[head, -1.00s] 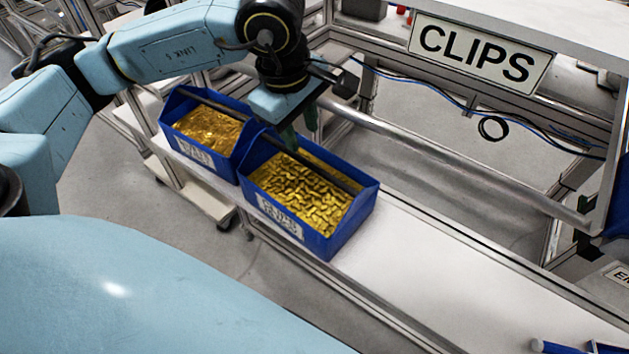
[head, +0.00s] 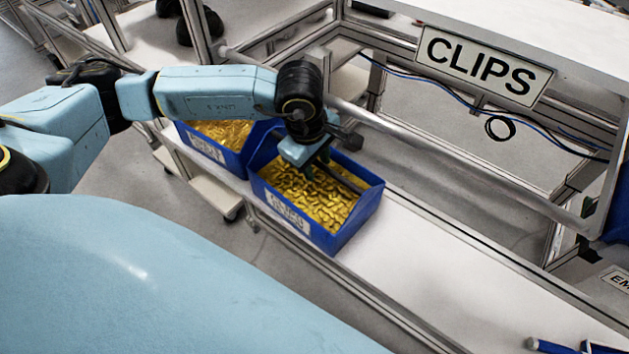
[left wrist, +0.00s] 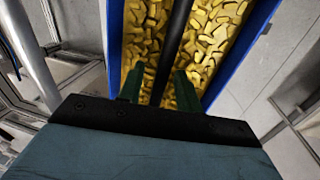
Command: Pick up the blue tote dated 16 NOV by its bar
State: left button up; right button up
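Two blue totes filled with gold clips stand side by side on a white shelf. The nearer, right-hand tote (head: 350,229) has a dark bar (head: 347,180) across its top. The other tote (head: 232,158) is partly hidden behind my left arm. Both have white front labels, whose print is too blurred to read a date. My left gripper (head: 318,172) points down over the nearer tote. In the left wrist view its green fingers (left wrist: 158,84) are apart, one on each side of the bar (left wrist: 176,48); I cannot tell their depth against it. My right gripper is out of view.
A metal rail (head: 450,168) runs behind the totes, below a CLIPS sign (head: 483,66). The white shelf (head: 440,262) is clear to the right of the nearer tote. A blue-ended object (head: 552,347) lies at the bottom right.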

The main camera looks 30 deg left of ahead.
pick_arm(q)
grip_shut()
jog(key=shift+r, duration=0.1)
dwell(1.2)
